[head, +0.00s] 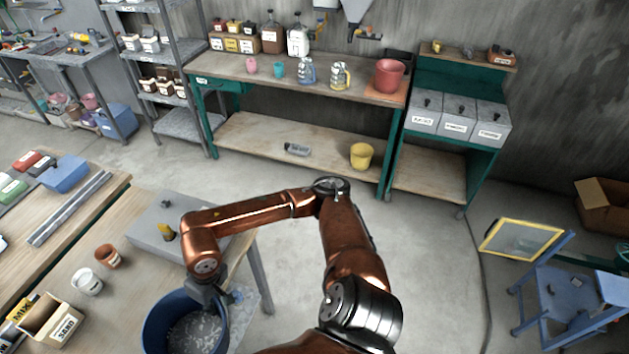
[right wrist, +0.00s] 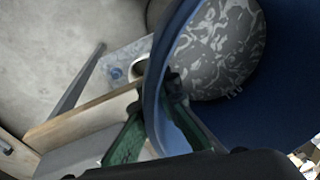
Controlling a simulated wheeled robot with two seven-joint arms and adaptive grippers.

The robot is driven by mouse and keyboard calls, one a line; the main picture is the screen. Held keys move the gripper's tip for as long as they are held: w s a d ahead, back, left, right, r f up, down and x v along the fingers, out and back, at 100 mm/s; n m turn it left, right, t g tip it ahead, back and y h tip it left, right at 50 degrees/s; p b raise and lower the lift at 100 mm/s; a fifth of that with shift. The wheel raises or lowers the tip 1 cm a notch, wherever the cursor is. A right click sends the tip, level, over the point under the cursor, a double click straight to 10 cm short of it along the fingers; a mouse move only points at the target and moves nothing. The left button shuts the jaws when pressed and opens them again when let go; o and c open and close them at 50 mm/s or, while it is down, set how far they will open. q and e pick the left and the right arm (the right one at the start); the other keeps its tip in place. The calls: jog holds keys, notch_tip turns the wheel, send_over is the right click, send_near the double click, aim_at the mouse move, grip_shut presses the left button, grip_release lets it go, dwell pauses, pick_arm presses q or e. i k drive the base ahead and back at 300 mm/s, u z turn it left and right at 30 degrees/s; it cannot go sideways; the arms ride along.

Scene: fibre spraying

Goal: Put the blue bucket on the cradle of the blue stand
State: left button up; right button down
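The blue bucket (head: 153,330) is at the bottom left of the head view, by the end of the wooden table, with grey-white fibre inside. My right gripper (head: 218,297) is at its rim. In the right wrist view the two green fingers of the gripper (right wrist: 158,97) straddle the bucket's wall (right wrist: 153,88), one inside and one outside, and appear closed on it. I cannot tell whether the bucket rests on something or hangs. A blue stand (head: 570,300) stands at the far right on the floor, well away from the bucket. My left gripper is not seen.
The wooden table (head: 85,235) holds a grey box (head: 150,232), a brown cup (head: 108,257), a white cup (head: 87,282) and a carton (head: 52,320). A yellow-framed screen (head: 521,240) is beside the stand. Clear floor lies before the back workbench (head: 290,78).

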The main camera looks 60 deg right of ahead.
aim_at(569, 296)
jog(key=z, duration=2.75)
jog(key=i, duration=3.75)
jog(key=z, duration=2.2)
